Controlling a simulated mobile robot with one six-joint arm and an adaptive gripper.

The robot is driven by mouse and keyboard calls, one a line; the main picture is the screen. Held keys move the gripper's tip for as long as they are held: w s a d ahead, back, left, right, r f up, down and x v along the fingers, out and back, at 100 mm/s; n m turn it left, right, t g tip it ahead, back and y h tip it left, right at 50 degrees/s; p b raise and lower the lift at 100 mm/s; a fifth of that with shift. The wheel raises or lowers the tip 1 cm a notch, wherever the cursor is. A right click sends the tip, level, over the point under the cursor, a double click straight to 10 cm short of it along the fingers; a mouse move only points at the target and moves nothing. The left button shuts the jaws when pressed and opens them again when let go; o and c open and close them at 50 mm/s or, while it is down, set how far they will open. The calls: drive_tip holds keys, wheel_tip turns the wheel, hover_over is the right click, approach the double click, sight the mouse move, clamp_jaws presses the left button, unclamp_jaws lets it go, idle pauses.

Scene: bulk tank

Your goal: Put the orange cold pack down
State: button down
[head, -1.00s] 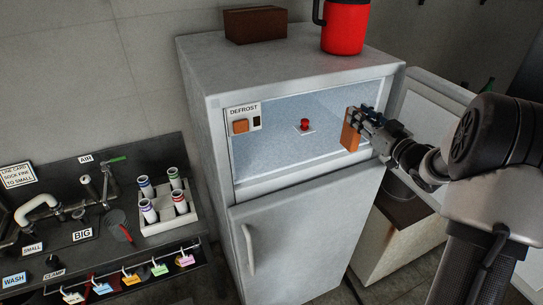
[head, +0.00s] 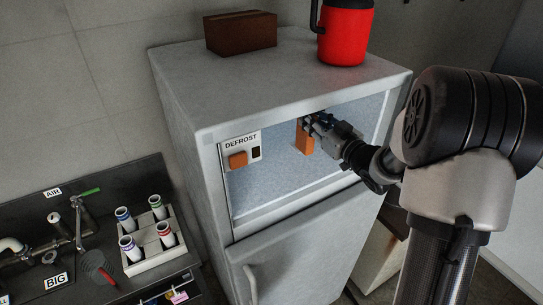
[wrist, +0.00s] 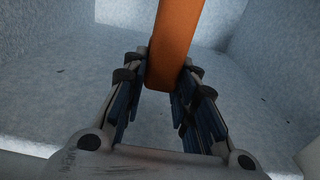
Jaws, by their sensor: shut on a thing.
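In the wrist view the cold pack (wrist: 174,45) sits between the two fingers of my gripper (wrist: 160,88) and runs up out of the picture. Frosty pale walls and a floor surround it there, with the floor below the pack.
A panel marked DEFROST (head: 240,150) with an orange switch is at the compartment's left. A red jug (head: 345,32) and a brown box (head: 240,32) stand on the fridge top (head: 285,65). A rack of tubes (head: 150,250) stands on the left counter.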

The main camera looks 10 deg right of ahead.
drive_tip(key=s+a, duration=0.4)
drive_tip(key=a, duration=0.8)
wheel_tip(320, 180, down, 7)
drive_tip(key=shift+w, duration=0.3)
drive_tip(key=shift+s, duration=0.1)
drive_tip(key=shift+f, duration=0.1)
drive_tip(key=shift+f+b, duration=0.15)
drive_tip(key=shift+b, duration=0.2)
drive_tip(key=c, duration=1.3)
unclamp_jaws()
